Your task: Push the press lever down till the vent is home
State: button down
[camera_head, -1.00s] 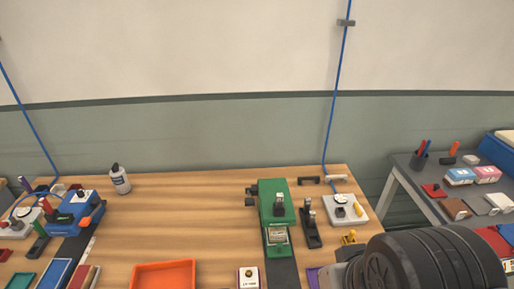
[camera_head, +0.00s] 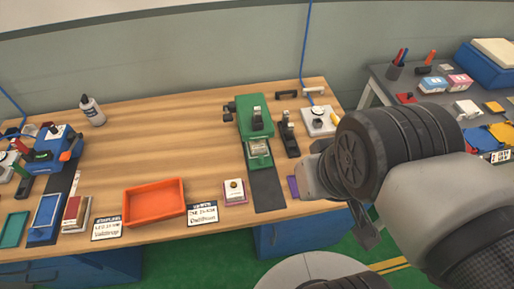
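A green bench machine (camera_head: 252,108) stands at the back right of the wooden table, with a clear-topped part at its front. Next to it on the right is a small black upright device (camera_head: 289,140), which looks like a lever press. I cannot tell for sure which part is the lever or the vent. My gripper (camera_head: 367,232) shows only as a dark part below my wrist, off the table's right front corner, apart from these things. Its fingers are mostly hidden.
An orange tray (camera_head: 154,217) and label cards (camera_head: 202,213) lie along the front edge. A white unit with a round top (camera_head: 319,121) stands at the back right corner. A blue machine (camera_head: 52,147) is at the left. The middle of the wooden table (camera_head: 165,150) is clear.

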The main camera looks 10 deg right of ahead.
aim_at(227, 117)
jog(key=i+j, duration=0.2)
jog(key=j, duration=0.15)
jog(key=i+j, duration=0.2)
jog(key=j, duration=0.15)
jog(key=i+j, duration=0.2)
jog(key=j, duration=0.15)
